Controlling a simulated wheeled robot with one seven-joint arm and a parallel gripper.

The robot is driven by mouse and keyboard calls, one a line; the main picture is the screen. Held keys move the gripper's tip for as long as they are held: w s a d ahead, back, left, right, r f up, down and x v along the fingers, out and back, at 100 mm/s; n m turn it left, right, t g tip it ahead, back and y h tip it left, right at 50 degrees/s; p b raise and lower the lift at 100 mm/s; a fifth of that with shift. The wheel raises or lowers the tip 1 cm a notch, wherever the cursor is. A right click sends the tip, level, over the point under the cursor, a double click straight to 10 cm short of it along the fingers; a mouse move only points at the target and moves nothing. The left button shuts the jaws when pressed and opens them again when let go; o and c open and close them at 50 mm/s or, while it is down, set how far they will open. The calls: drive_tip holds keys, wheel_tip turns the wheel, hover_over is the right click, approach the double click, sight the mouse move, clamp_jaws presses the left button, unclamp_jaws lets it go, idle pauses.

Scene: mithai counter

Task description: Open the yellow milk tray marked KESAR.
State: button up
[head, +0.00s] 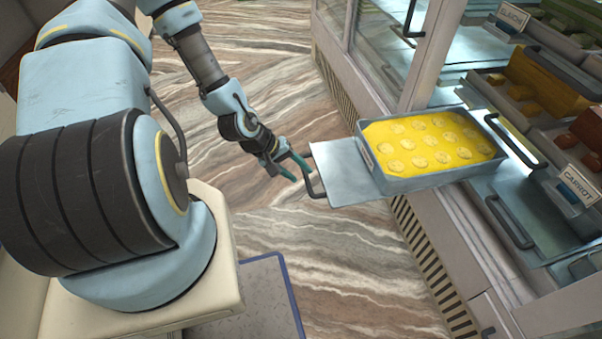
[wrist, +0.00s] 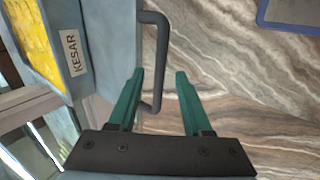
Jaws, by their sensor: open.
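The KESAR tray (head: 436,185) is a grey metal tray filled with yellow and topped with round pieces. It sticks out of the counter front over the floor. A flat grey plate (head: 345,170) extends from its front and carries a dark bar handle (head: 315,190). In the wrist view the KESAR label (wrist: 73,53) is at left, and the handle (wrist: 162,60) lies between my fingers in the picture. My gripper (head: 297,168) is open and empty close to the handle. I cannot tell whether the fingers straddle the bar.
The glass-fronted counter (head: 385,45) stands at right. Other trays remain inside it, including one marked CARROT (head: 578,186) and others with handles. The marbled floor (head: 270,50) is clear around my gripper. A blue-edged mat (head: 255,300) lies at the bottom.

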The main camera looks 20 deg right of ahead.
drive_tip(key=p+v, duration=0.1)
drive_tip(key=v, duration=0.7)
drive_tip(key=shift+a+r, duration=0.2)
drive_tip(key=shift+r, duration=0.15)
drive_tip(key=w+a+r+m+t+y, duration=0.1)
drive_tip(key=w+a+r+y, duration=0.15)
drive_tip(key=a+r, duration=0.45)
drive_tip(key=w+a+r+y, duration=0.1)
drive_tip(key=a+r+y, duration=0.3)
drive_tip(key=a+r, duration=0.3)
wheel_tip(320, 180, up, 24)
drive_tip(key=s+a+t+p, duration=0.1)
drive_tip(key=s+a+p, duration=0.1)
drive_tip(key=p, duration=1.3)
drive_tip(key=shift+s+a+n, duration=0.2)
drive_tip(key=shift+n, duration=0.1)
